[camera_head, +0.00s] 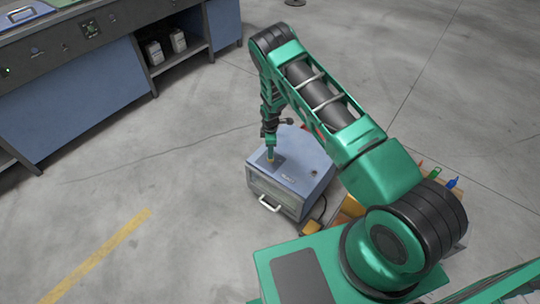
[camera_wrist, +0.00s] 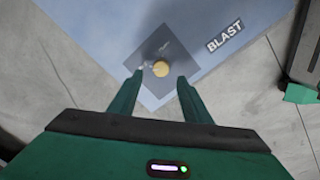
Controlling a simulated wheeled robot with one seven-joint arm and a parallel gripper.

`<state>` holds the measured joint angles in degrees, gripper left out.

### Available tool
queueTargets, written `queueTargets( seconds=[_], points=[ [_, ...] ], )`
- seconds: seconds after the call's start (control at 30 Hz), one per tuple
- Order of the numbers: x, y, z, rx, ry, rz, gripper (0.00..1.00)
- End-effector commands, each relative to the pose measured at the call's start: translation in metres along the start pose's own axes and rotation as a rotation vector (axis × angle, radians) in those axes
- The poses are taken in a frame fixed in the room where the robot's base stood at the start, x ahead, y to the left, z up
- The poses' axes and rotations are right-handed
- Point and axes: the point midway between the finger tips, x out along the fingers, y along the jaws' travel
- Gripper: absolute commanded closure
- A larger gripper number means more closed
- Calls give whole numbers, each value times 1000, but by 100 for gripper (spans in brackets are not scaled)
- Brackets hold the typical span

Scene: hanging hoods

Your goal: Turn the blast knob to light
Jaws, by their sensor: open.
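The blast knob (camera_wrist: 161,68) is a small round yellow-tan knob on a dark square plate (camera_wrist: 143,86), beside a white BLAST label (camera_wrist: 225,35). The plate is on top of a blue-grey box (camera_head: 293,170) with a silver front handle. My gripper (camera_wrist: 160,78) is open, with one finger on each side just short of the knob in the wrist view. In the head view my gripper (camera_head: 270,154) points down at the top of the box. I cannot tell whether the fingers touch the knob. Small markings by the knob are too blurred to read.
A blue workbench (camera_head: 85,90) with a dark control panel and an open shelf stands at the upper left. Colored items, including a blue one (camera_head: 452,183), lie behind my arm at right.

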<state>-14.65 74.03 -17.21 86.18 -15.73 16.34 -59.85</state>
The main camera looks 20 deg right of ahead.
Motion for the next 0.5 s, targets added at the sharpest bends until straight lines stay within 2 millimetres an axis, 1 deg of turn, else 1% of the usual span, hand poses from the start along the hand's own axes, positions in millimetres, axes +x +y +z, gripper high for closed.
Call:
queueTargets(
  seconds=[0.03,0.2,0.33,0.5],
  points=[
    [-11,1,-1,0,1,2,56],
    [-36,1,0,1,0,1,56],
    [-47,1,0,1,0,1,56],
    [-52,0,0,1,-1,0,56]
  ],
)
